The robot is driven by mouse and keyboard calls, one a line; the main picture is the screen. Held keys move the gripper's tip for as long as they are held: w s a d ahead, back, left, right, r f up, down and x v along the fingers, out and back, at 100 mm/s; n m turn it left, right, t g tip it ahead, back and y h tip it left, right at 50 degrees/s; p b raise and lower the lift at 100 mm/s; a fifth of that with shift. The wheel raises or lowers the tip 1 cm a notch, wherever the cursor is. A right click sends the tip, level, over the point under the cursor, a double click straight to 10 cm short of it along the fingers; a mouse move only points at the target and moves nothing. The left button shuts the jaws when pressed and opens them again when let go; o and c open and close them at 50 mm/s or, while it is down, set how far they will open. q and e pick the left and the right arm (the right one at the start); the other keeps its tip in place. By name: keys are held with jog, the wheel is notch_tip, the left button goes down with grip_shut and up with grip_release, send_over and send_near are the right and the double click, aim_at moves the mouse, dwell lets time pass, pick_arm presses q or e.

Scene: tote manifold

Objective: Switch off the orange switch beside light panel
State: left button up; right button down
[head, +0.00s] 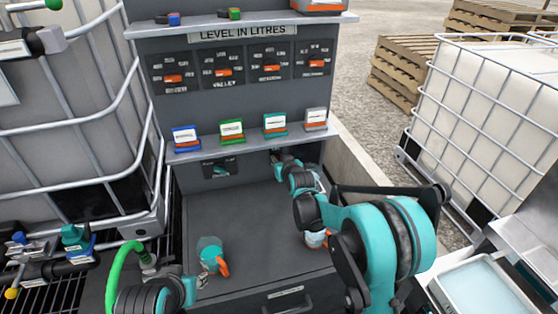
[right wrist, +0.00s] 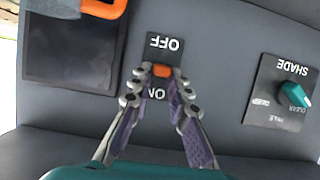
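The orange switch (right wrist: 161,71) is on a dark plate with OFF and ON labels, which appear upside down in the right wrist view. My right gripper (right wrist: 161,73) has its fingertips close on either side of the switch, seeming to touch it. In the head view my right gripper (head: 277,157) reaches under the lower shelf to the back wall, and the switch is hidden there. A dark, unlit-looking panel (right wrist: 75,45) is left of the switch in the wrist view. My left gripper (head: 201,281) is low at the left, too small to read.
A teal SHADE knob (right wrist: 295,95) is right of the switch in the wrist view. The lower shelf (head: 250,146) holds several labelled blocks above my right arm. A teal cup with an orange handle (head: 210,252) stands on the grey worktop (head: 250,215), whose middle is clear.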

jog(key=shift+f+b, duration=0.25)
jog(key=shift+b, duration=0.1)
jog(key=t+b, duration=0.1)
jog(key=b, duration=0.1)
jog(key=t+b, duration=0.1)
jog(key=shift+s+f+t+y+b, duration=0.15)
jog(key=shift+f+t+y+b, duration=0.15)
jog(key=shift+b, duration=0.05)
jog(key=c, duration=1.4)
grip_release()
jog(key=shift+c, duration=0.2)
